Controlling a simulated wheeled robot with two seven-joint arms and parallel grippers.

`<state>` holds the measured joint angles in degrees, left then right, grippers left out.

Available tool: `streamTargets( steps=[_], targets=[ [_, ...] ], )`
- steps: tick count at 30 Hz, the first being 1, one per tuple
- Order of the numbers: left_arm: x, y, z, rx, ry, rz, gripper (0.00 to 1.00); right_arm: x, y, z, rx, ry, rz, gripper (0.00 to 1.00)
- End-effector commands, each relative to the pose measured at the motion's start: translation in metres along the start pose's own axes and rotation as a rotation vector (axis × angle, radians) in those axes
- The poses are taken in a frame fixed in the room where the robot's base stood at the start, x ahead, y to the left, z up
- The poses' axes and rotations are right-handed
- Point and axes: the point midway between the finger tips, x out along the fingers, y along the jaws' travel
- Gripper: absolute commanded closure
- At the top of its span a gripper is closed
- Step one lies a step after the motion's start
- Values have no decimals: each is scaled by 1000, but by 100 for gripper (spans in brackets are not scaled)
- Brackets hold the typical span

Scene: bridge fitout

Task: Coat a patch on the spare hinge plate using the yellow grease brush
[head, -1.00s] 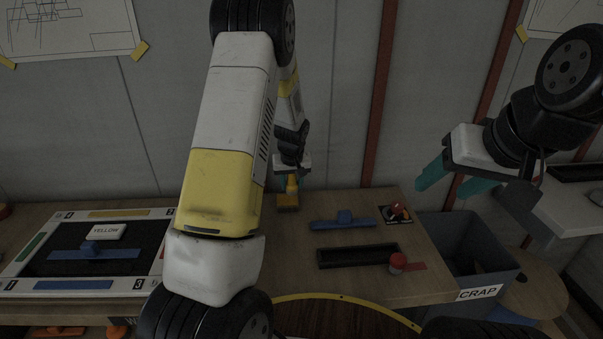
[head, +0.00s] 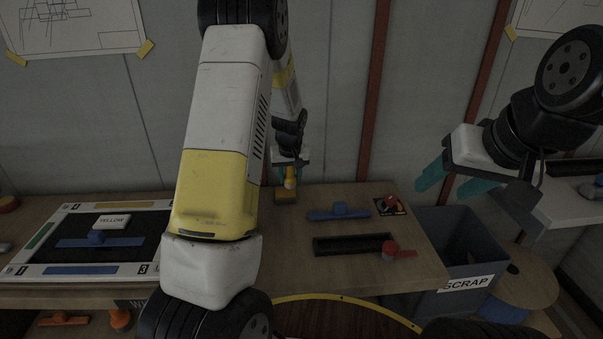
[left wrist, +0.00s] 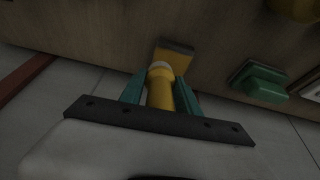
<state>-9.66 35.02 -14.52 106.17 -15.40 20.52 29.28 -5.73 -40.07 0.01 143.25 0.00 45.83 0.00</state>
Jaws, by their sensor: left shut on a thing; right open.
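My left gripper (head: 289,174) is shut on the handle of the yellow grease brush (head: 286,197), over the back part of the bench. In the left wrist view, the yellow handle (left wrist: 161,95) stands between the teal fingers, with the yellow brush head (left wrist: 174,57) beyond it. I cannot tell whether the brush touches the bench. A blue plate with a raised block (head: 339,213) lies right of the brush. A similar blue plate (head: 98,241) lies inside the framed board at left, by a "YELLOW" card. Which is the spare hinge plate is unclear. My right gripper (head: 455,183) is open and empty, raised at right.
A black tray (head: 352,245), a red knob piece (head: 389,251) and a red item on a dark square (head: 391,204) lie on the bench's right part. A grey scrap bin (head: 470,240) stands off its right edge. A green block (left wrist: 261,82) shows in the left wrist view.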

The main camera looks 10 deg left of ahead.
Motion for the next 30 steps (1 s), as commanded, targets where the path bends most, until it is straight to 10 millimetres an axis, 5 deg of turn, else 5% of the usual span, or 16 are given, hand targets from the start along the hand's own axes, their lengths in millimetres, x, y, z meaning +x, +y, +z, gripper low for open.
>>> streamTargets(
  steps=[16,30],
  targets=[
    [-45,-6,-18,1,3,1,100,0,0,0,0,0,0,42],
    [-48,-6,-19,1,2,1,100,0,0,0,0,0,0,42]
  ],
)
